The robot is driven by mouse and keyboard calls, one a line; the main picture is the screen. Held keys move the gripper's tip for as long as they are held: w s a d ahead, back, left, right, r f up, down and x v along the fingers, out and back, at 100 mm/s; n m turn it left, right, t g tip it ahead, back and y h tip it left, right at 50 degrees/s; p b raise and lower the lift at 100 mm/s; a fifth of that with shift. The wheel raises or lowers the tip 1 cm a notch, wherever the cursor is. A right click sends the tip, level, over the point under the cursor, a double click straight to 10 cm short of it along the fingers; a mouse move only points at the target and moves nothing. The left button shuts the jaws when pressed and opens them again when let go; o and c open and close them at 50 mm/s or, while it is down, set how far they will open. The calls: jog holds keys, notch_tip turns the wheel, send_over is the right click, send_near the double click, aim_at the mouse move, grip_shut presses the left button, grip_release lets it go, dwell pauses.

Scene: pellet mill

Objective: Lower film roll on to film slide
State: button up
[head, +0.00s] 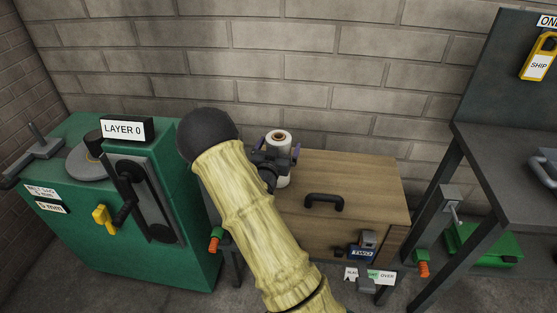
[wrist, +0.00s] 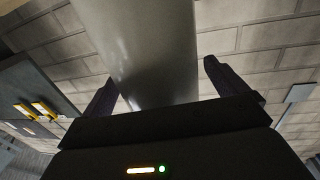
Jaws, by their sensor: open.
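The white film roll (head: 283,138) stands upright at the left back of the wooden cabinet, its brown core showing on top. My gripper (head: 277,153) is at the roll with its dark fingers on either side of it. In the wrist view the roll (wrist: 150,50) rises between the two fingers of my gripper (wrist: 163,85). The fingers are spread wide, with a clear gap between the roll and the right finger. My arm hides part of the cabinet's left side.
The wooden cabinet (head: 365,185) has a black handle (head: 324,202) on top. A green machine (head: 185,255) labelled LAYER 0 stands at left. A dark bench (head: 510,165) stands at right with a yellow SHIP tag (head: 539,66) above it. A brick wall closes the back.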

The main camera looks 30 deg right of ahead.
dwell(0.3)
jog(key=shift+r, duration=0.1)
jog(key=c, duration=2.1)
jog(key=shift+r, duration=0.1)
notch_tip(320, 180, up, 10)
jog(key=shift+f, duration=0.1)
